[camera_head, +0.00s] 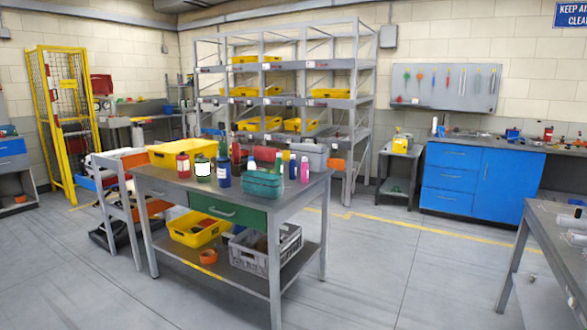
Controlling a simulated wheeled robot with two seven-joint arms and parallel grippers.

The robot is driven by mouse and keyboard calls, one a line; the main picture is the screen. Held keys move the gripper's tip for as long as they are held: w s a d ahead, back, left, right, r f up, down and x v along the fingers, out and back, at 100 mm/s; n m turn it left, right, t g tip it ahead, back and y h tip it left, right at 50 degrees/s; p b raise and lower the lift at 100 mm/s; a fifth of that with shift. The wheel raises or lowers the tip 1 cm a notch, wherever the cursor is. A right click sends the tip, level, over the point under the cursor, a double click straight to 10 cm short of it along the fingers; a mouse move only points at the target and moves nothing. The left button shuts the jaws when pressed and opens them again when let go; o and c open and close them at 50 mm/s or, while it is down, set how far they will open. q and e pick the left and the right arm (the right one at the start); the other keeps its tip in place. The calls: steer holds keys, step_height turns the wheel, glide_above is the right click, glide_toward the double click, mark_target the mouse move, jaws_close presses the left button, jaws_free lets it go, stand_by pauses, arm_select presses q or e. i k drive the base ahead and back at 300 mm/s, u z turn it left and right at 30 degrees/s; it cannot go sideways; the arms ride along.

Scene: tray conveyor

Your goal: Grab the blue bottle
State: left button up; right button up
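A dark blue bottle (223,173) stands upright on the top of a grey metal workbench (320,183) near the middle of the view. A second, slimmer blue bottle (293,167) stands farther right on the same bench. Next to the first one, on its left, is a dark green bottle (203,169) with a white label, and left of that a red bottle (183,166). A teal case (263,187) sits to its right. Neither of my grippers is in view.
A pink bottle (305,171), a grey box (311,155) and a yellow bin (180,152) are also on the bench. Another bench (540,235) is at the right edge. Open floor lies between the two benches.

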mark_target(292, 163)
steer(key=u, duration=0.05)
steer(key=i, duration=1.75)
steer(key=u, duration=0.2)
